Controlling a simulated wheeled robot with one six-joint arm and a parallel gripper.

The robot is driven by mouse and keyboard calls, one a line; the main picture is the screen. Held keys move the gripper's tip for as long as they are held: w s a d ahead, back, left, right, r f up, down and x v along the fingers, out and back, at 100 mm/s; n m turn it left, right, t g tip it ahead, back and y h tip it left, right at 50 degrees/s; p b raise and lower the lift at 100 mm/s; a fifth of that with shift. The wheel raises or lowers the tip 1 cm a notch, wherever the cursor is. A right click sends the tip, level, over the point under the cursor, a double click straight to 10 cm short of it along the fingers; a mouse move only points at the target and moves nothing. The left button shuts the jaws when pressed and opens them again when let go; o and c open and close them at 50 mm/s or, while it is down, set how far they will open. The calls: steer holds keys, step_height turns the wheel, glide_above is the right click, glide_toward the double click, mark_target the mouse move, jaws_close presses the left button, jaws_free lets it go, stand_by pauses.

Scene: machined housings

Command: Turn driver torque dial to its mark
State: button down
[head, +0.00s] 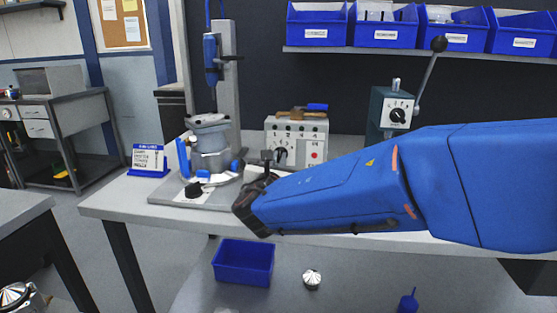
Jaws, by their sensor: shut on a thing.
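A pale control box (312,134) stands on the bench, with a row of numbers, a red button and a round dark dial (281,155) on its front. I take this dial to be the torque dial. My gripper (267,160) is in front of the box's lower left, its dark fingers over the dial's left edge. It appears shut on the dial, though the contact is small and partly hidden. The dial's mark is too small to read. A blue driver (211,58) hangs on a grey stand at the left.
A grey housing (210,150) sits in a fixture left of the box, with a black knob (194,189) at its front. A press with its own dial (397,115) and a lever stands at the right. A blue bin (243,262) is below the bench. My arm crosses the right side.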

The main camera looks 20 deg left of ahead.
steer(key=shift+d+m, duration=0.1)
steer(key=shift+m, duration=1.9)
steer(key=c, duration=1.8)
jaws_free()
steer(key=shift+s, duration=0.1)
steer(key=v, duration=1.7)
steer(key=shift+s, duration=0.1)
